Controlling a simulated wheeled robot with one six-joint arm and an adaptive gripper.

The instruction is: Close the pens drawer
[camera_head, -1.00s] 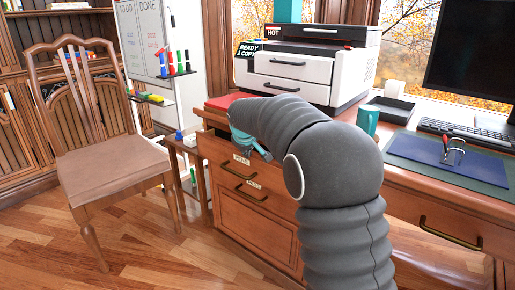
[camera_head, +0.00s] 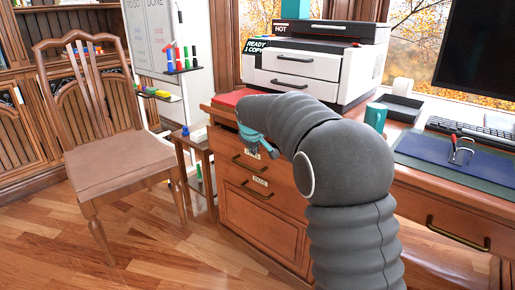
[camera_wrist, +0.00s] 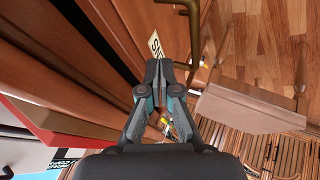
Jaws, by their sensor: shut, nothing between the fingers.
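The pens drawer (camera_head: 232,147) is the upper wooden drawer in the desk's left pedestal, with a white label and a brass handle (camera_head: 248,168). My gripper (camera_head: 274,156) is at this drawer's front, near the label. In the wrist view my gripper (camera_wrist: 165,68) is shut and empty, its tips close to the label (camera_wrist: 155,46) and the brass handle (camera_wrist: 192,20) a little beyond. I cannot tell whether the tips touch the drawer. My arm and gripper hide part of the drawer's right side and top edge, so how far it stands out is unclear.
A second labelled drawer (camera_head: 262,215) is below. A wooden chair (camera_head: 115,165) and a small side table (camera_head: 197,145) stand left of the desk. A printer (camera_head: 315,65), a red book (camera_head: 233,98) and a teal mug (camera_head: 376,117) are on the desktop. Floor in front is clear.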

